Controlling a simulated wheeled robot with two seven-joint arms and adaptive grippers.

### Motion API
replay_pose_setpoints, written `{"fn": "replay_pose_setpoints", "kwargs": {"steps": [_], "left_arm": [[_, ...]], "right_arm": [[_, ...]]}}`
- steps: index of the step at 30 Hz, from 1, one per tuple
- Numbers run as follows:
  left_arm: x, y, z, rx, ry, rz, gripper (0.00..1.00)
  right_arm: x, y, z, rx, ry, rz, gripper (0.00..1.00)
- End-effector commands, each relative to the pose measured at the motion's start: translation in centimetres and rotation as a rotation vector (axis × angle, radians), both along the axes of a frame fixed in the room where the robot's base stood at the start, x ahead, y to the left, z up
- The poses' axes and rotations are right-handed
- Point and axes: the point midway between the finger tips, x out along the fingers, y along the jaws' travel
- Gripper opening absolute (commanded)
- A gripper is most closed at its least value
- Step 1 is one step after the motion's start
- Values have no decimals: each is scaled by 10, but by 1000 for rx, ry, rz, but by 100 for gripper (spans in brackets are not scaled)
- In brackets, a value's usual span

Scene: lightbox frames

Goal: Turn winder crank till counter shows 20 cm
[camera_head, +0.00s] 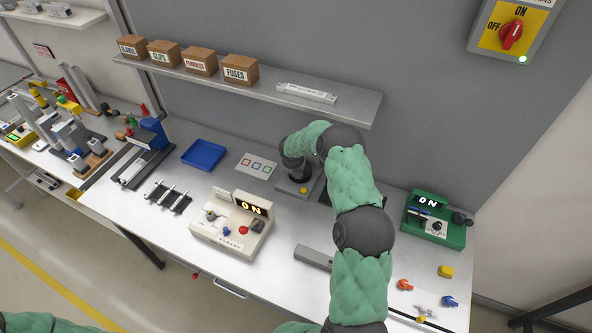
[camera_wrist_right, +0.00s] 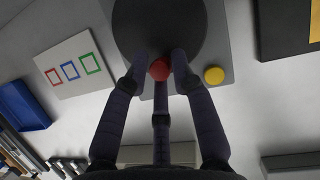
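The winder (camera_head: 296,188) is a grey base with a dark round part and a yellow button, at the back middle of the bench. In the right wrist view its dark disc (camera_wrist_right: 160,25) carries a red knob (camera_wrist_right: 159,69). My right gripper (camera_wrist_right: 159,72) is at this knob, with one finger on each side and a third below it. The gaps are too small to tell whether the fingers press on it. In the head view my right arm hides much of the winder. I cannot make out the counter. My left gripper is out of view.
A cream box (camera_head: 231,224) and a green box (camera_head: 433,222) both show "ON". A blue tray (camera_head: 204,154) and a card with coloured squares (camera_head: 256,166) lie left of the winder. A shelf (camera_head: 345,103) with cartons hangs above. A grey bar (camera_head: 313,257) lies in front.

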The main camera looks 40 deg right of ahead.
Motion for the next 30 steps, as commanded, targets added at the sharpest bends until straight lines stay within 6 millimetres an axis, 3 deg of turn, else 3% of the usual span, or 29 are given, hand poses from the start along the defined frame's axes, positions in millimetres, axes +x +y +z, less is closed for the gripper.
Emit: {"fn": "replay_pose_setpoints", "kwargs": {"steps": [16,30], "left_arm": [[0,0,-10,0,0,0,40],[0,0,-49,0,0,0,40]], "right_arm": [[4,-2,1,-6,-4,-69,0],[21,0,0,-7,-8,-452,0]]}}
